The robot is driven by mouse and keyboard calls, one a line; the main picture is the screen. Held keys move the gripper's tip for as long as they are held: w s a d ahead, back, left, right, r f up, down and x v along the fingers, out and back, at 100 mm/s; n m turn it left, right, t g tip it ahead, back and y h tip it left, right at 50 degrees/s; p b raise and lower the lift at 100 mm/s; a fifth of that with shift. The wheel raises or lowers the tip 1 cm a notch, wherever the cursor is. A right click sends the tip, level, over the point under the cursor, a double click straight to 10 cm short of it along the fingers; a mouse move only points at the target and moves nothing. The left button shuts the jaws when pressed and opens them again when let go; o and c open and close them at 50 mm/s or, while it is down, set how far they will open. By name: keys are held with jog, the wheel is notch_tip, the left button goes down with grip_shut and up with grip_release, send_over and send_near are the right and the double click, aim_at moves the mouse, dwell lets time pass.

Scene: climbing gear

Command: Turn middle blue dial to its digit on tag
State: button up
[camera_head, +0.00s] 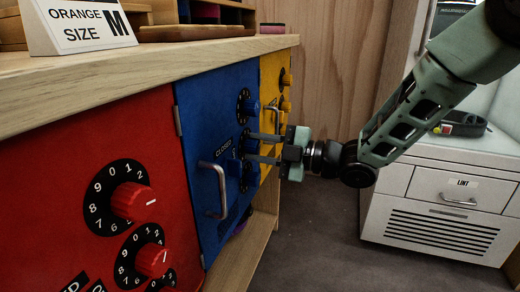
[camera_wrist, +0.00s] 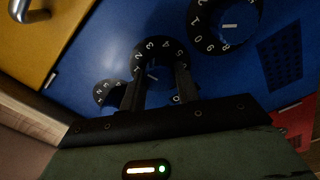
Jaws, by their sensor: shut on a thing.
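The blue door (camera_head: 215,120) carries a column of dials with black number rings. The middle blue dial (camera_head: 251,146) sits between the fingers of my gripper (camera_head: 264,149), which is shut on it from the right. In the wrist view, the two fingers of my gripper (camera_wrist: 158,92) flank the knob of the middle blue dial (camera_wrist: 155,62); digits 2 to 5 show on its ring. A small white mark shows on the knob, but the digit it meets is unclear. The upper blue dial (camera_head: 250,105) is free. No tag with digits is readable.
A metal handle (camera_head: 216,190) juts from the blue door beside the dials. The red door (camera_head: 60,200) with red dials is nearer, the yellow door (camera_head: 270,75) beyond. A sign reading ORANGE SIZE M (camera_head: 85,27) stands on top. A white cabinet (camera_head: 440,220) stands right; floor between is clear.

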jog(key=shift+f, duration=0.1)
jog(key=o, duration=1)
jog(key=shift+c, duration=0.2)
jog(key=p+v, duration=0.4)
jog(key=v, duration=1.3)
jog(key=shift+d, duration=0.25)
jog(key=shift+a, duration=0.1)
jog(key=w+a+f+m+t+h, duration=0.1)
jog(key=w+a+m+t+h, duration=0.1)
jog(key=a+m+h, duration=0.3)
jog(key=s+d+f+m+g+h, duration=0.1)
jog(key=s+m+g+h, duration=0.45)
jog(key=s, duration=0.75)
jog(key=s+d+f+m+g+h, duration=0.1)
jog(key=s+d+m+g+h, duration=0.15)
jog(key=s+m+h, duration=0.8)
jog(key=s+r+n+y+p, duration=0.2)
jog(key=s+r+y+p, duration=0.1)
jog(key=r+p, duration=3.4)
jog(key=shift+s+a+r+y+p, duration=0.2)
jog(key=shift+a+r+y+p, duration=0.15)
jog(key=shift+y, duration=0.45)
